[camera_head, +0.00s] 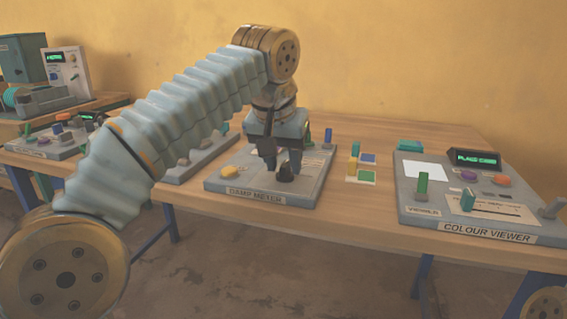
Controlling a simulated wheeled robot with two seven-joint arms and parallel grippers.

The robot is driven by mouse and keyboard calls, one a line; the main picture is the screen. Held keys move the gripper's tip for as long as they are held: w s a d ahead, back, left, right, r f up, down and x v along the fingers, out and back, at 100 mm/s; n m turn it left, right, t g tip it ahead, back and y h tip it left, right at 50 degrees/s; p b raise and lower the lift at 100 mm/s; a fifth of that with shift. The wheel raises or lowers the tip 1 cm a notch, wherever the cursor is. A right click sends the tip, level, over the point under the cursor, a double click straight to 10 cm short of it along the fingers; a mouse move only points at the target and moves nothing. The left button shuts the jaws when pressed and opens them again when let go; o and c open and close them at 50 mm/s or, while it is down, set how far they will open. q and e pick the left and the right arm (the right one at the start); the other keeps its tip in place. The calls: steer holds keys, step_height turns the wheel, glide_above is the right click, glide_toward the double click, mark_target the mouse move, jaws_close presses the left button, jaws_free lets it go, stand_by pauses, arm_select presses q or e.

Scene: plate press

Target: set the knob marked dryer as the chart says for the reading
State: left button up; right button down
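A dark knob (285,174) stands near the front of the grey panel labelled like "DAMP METER" (222,184). No marking "dryer" can be read on it, and the chart's text is too small to read. My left gripper (282,164) points down over this panel, directly above the knob. Its two fingers are apart, with the right one overlapping the knob's edge in the picture. I cannot tell whether they touch it. The gripper covers much of the panel's middle. My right gripper is not in view.
The colour viewer panel (412,205) stands at right, with a green-lit display (476,158), buttons and levers. Small coloured blocks (362,166) lie between the panels. Another panel (42,146) and a machine (40,98) stand at left. Bare table shows right of the middle (350,205).

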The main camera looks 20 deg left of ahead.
arm_select(q)
jaws_close()
stand_by(0.4)
steer(key=shift+d+r+n+y+p, duration=0.15)
steer(key=shift+n+y+p, duration=0.25)
steer(key=shift+n+p, duration=0.55)
steer(key=shift+n+y+p, duration=0.5)
steer(key=shift+n+p, duration=0.3)
steer(key=shift+n, duration=0.45)
steer(key=n+p, duration=0.1)
steer(key=n, duration=0.1)
steer(key=n+g+y+p, duration=0.1)
steer(key=n, duration=0.1)
steer(key=shift+w+d+p, duration=0.15)
steer(key=shift+d+p, duration=0.05)
steer(key=shift+p, duration=0.1)
steer(key=shift+n+g+y+p, duration=0.3)
steer(key=shift+n+y+p, duration=0.2)
steer(key=shift+n, duration=0.7)
